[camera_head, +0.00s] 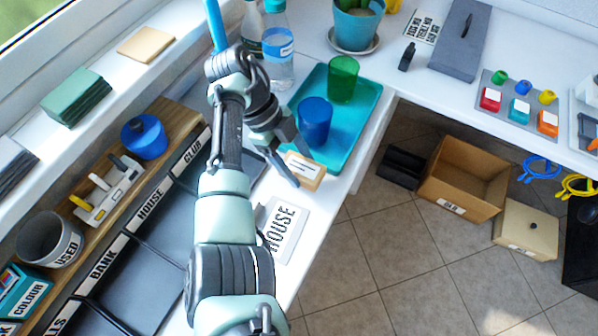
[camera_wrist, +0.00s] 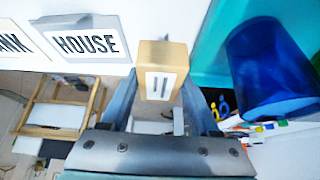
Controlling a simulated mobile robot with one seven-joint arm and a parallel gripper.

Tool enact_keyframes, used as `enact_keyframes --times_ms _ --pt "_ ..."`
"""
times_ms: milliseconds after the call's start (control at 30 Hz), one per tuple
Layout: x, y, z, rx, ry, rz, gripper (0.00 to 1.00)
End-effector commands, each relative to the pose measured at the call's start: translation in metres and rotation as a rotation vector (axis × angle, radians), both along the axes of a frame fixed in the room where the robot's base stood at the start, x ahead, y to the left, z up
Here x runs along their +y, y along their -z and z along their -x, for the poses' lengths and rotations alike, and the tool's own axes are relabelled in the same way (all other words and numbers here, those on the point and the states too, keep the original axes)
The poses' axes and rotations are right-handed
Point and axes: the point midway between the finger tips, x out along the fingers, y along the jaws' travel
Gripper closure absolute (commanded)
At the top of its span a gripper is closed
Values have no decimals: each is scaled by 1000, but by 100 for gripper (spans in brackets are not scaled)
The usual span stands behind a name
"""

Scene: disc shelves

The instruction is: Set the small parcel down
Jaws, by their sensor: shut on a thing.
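The small parcel (camera_head: 306,168) is a tan box with a white label bearing dark bars. My gripper (camera_head: 301,172) is shut on it, with one finger on each side. In the wrist view the parcel (camera_wrist: 161,54) stands between the fingertips of my gripper (camera_wrist: 161,82), its labelled face toward the camera. The parcel is over the white counter near its front edge, close to the teal tray's near end. Whether its underside touches the counter cannot be told.
The teal tray (camera_head: 358,138) holds a blue cup (camera_head: 314,117) and a green cup (camera_head: 343,79), close to the parcel. A HOUSE card (camera_head: 285,232) lies nearer on the counter. The counter edge drops to a tiled floor with an open cardboard box (camera_head: 462,178).

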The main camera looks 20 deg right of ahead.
Motion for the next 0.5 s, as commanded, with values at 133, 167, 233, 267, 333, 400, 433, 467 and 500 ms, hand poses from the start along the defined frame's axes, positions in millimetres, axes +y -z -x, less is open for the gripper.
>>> enact_keyframes --times_ms 133,167,233,267,333,400,433,467,500 --pt "0 18 0 2 -1 -1 99" --pt "0 23 1 3 -1 -1 99" --pt "0 33 0 2 -1 -1 99" --pt "0 35 1 2 -1 -2 99" --pt "0 36 0 -1 0 -1 99" --pt "0 35 0 -1 -1 0 99" --pt "0 35 0 -1 0 -1 99" --pt "0 35 0 -1 0 -1 99" --pt "0 35 0 -1 0 -1 99"
